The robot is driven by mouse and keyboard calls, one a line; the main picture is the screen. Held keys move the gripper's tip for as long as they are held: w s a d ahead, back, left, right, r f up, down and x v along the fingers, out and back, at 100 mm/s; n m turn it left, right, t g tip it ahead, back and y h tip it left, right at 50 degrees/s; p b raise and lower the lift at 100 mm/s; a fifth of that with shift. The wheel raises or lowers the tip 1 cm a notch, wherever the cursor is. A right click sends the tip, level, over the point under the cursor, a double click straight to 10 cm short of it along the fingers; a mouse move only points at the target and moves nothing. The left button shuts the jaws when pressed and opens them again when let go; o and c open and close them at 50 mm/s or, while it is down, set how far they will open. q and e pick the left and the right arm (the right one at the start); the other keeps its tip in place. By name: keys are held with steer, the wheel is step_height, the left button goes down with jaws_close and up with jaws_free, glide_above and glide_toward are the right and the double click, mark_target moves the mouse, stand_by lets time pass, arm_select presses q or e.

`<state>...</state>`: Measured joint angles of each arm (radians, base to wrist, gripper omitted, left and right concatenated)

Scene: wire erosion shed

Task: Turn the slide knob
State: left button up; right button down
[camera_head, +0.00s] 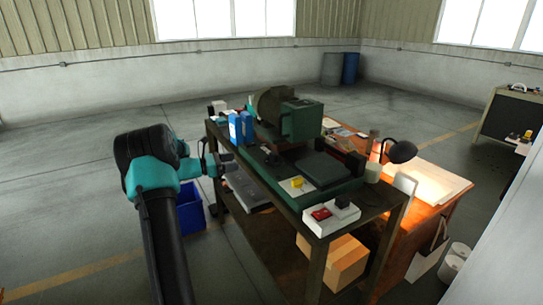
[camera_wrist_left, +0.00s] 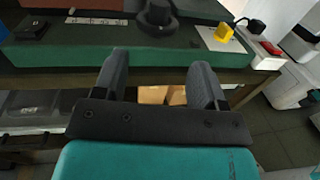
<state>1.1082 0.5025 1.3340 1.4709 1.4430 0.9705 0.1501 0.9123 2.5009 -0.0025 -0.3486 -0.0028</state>
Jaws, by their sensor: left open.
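A dark round knob (camera_wrist_left: 157,18) sits at the front of the green machine at the top middle of the left wrist view; I take it to be the slide knob. In the head view the left gripper (camera_head: 222,160) is beside the bench's left side. My right gripper is not in view.
A cardboard box (camera_head: 346,264) sits on the lower shelf. Floor at left is clear.

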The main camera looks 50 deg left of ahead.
mark_target(271, 154)
arm_select(q)
steer(key=x, duration=1.6)
steer(key=shift+w+d, duration=0.1)
steer(key=shift+w, duration=0.15)
steer(key=c, duration=0.9)
